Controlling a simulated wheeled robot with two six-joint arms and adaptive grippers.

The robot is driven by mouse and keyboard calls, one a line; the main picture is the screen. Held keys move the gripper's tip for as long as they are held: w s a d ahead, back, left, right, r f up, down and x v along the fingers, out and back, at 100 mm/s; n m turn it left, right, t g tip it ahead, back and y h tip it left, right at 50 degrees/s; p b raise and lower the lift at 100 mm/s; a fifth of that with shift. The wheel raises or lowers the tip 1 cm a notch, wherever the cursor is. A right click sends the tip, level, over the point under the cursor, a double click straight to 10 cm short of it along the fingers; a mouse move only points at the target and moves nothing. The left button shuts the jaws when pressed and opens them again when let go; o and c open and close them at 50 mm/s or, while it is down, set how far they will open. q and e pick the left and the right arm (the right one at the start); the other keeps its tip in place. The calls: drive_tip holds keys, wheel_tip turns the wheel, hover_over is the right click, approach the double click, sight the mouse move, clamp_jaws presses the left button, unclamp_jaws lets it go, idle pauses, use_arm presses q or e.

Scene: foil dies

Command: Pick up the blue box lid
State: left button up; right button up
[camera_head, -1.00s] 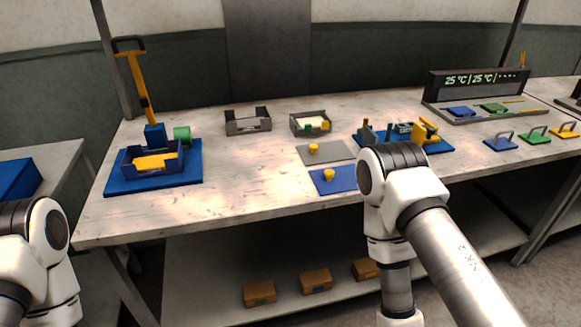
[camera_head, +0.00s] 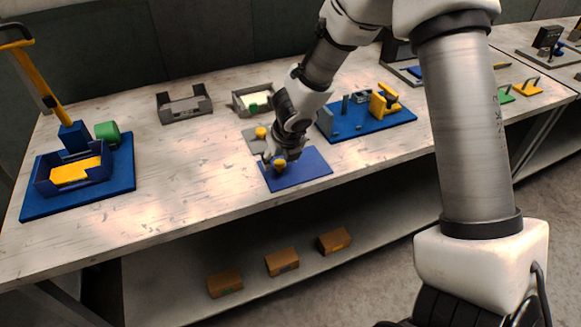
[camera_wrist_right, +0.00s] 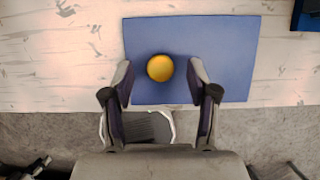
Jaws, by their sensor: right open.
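The blue box lid (camera_head: 305,169) is a flat blue plate with a round yellow knob (camera_head: 280,164), lying on the table near its front edge. It also shows in the right wrist view (camera_wrist_right: 215,60), with its knob (camera_wrist_right: 160,68) seen from above. My right gripper (camera_head: 279,160) is over the lid at the knob. In the right wrist view its two fingers (camera_wrist_right: 160,80) are apart, one on each side of the knob, with gaps between. I cannot tell how high the fingertips are above the plate. My left gripper is not in view.
A grey lid (camera_head: 253,139) with a yellow knob lies just behind. Grey trays (camera_head: 184,106) stand further back. A blue fixture base (camera_head: 376,121) is close on the right. A blue press base (camera_head: 122,175) is at the left, with bare table between. Boxes (camera_head: 282,262) sit on the lower shelf.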

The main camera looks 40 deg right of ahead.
sight(282, 175)
drive_tip(key=x, duration=0.2)
drive_tip(key=shift+w+d+f+b, duration=0.15)
drive_tip(key=shift+f+b, duration=0.2)
drive_tip(key=shift+f, duration=0.05)
drive_tip(key=shift+r, duration=0.15)
clamp_jaws()
